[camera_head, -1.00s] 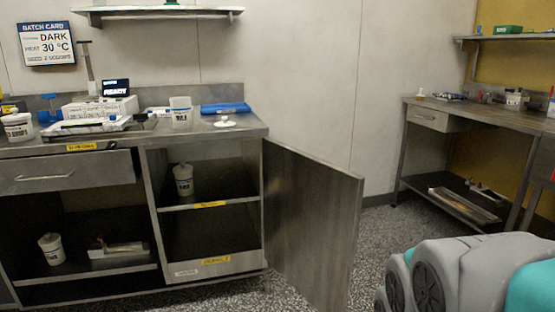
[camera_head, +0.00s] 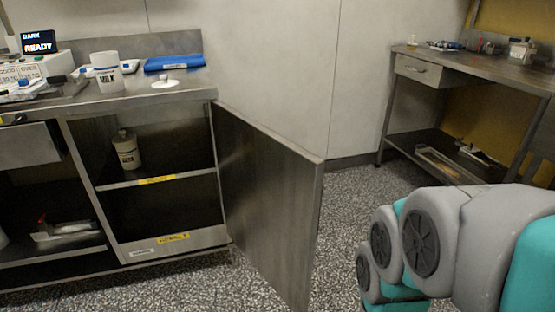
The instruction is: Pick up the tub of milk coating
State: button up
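A white tub (camera_head: 106,72) with dark lettering that reads MILK stands upright on the steel counter (camera_head: 140,97) at the upper left. Its top appears open, and a white lid (camera_head: 165,84) with a small knob lies to its right. A second pale tub (camera_head: 126,150) stands on the upper shelf inside the open cupboard, and its label is too small to read. My arm shows at the lower right, well away from both tubs. My gripper is outside the view.
The cupboard door (camera_head: 270,205) stands open, jutting toward me. A blue folded item (camera_head: 174,63) lies behind the lid. A device with a READY screen (camera_head: 39,42) stands at left. A second steel table (camera_head: 480,72) stands at right. Speckled floor is clear between them.

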aim_at(106, 66)
jog(key=i+l+u, duration=0.15)
jog(key=i+l, duration=0.15)
jog(key=i+l+u, duration=0.35)
jog(key=i+l, duration=0.15)
jog(key=l, duration=0.2)
jog(key=i+l+u, duration=0.15)
jog(key=l, duration=0.2)
jog(key=i+l+u, duration=0.15)
jog(key=l, duration=0.3)
jog(key=i+u, duration=0.1)
jog(key=u, duration=1.1)
jog(key=k, duration=0.4)
jog(key=j+z, duration=0.1)
jog(key=j, duration=0.25)
